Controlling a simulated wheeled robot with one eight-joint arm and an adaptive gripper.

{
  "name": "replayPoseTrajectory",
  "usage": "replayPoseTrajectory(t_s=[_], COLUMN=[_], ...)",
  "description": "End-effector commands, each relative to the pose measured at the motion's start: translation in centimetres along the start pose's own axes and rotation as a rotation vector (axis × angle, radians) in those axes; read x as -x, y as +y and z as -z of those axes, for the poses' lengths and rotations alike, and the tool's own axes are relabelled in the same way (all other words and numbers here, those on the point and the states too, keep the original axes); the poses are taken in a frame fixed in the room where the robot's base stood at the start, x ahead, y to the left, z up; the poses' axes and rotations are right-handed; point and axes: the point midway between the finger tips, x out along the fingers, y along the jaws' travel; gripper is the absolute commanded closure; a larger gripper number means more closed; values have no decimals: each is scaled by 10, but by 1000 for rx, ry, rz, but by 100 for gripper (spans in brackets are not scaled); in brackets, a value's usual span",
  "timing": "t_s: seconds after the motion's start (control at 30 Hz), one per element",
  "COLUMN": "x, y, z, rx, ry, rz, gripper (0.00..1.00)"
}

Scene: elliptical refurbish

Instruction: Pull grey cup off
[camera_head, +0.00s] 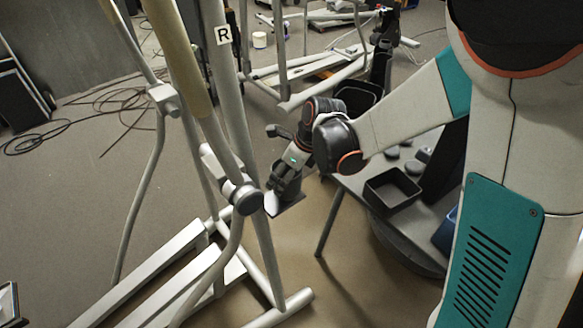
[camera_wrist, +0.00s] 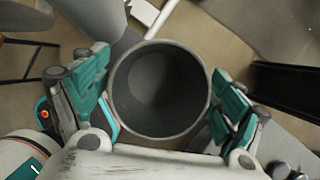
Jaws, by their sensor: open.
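The grey cup (camera_wrist: 160,88) is a round, hollow dark-grey piece in the middle of the wrist view, with its open side facing the wrist camera. In the head view, a dark round piece (camera_head: 246,199) at the pivot joint of the elliptical's pole looks like the same cup. My gripper (camera_wrist: 162,95) is open, with one teal finger on each side of the cup. I cannot tell whether the fingers touch it. In the head view, my gripper (camera_head: 283,192) is just right of the joint, its fingertips partly unclear.
The elliptical's pale frame (camera_head: 185,265) fills the left and lower middle. A grey table (camera_head: 405,230) with a black bin (camera_head: 392,190) stands to the right. Another frame (camera_head: 310,75) lies behind. Cables (camera_head: 75,125) lie on open floor at left.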

Motion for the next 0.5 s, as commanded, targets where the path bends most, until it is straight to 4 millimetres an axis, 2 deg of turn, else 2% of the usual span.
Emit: replayPoseTrajectory(t_s=[0.03,0.2,0.5], x=[-10,-26,-31], y=[0,0,0], z=[1,0,0], rx=[1,2,1], ry=[0,0,0], rz=[0,0,0], gripper=[12,12,12])
